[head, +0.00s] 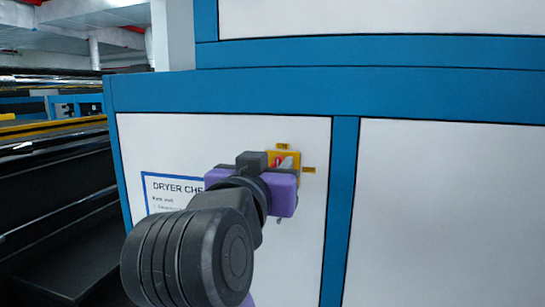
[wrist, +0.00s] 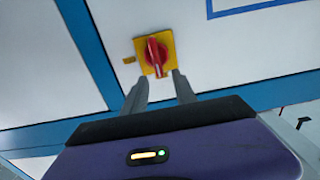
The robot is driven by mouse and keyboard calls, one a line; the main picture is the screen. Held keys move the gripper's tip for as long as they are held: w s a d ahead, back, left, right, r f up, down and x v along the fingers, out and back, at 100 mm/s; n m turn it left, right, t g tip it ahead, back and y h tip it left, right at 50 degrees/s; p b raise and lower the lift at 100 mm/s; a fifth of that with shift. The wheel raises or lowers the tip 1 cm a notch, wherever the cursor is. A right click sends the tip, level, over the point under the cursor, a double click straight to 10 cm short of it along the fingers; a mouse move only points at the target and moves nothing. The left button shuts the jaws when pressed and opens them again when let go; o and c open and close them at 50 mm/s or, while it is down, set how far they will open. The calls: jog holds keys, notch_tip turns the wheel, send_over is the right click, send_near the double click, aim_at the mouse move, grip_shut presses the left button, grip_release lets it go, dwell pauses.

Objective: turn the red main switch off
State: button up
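The red main switch (wrist: 153,53) is a rotary knob on a square yellow plate (wrist: 170,40), set on a white cabinet panel. In the wrist view its handle stands roughly upright, slightly tilted. My gripper (wrist: 160,77) is open, its two grey fingers spread apart with nothing between them. The fingertips appear just below the knob in that view, the right one overlapping the plate's lower edge; I cannot tell whether they touch. In the head view the red switch (head: 277,160) and yellow plate (head: 297,156) are partly hidden behind my gripper (head: 286,165).
The white panel (head: 445,200) is framed by blue beams (head: 340,210). A sign reading "DRYER CHE…" (head: 165,188) is left of the switch, partly covered by my arm. Dark machinery with rollers (head: 50,190) stands at the far left.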

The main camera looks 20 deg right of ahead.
jog(key=shift+x, duration=1.25)
grip_shut()
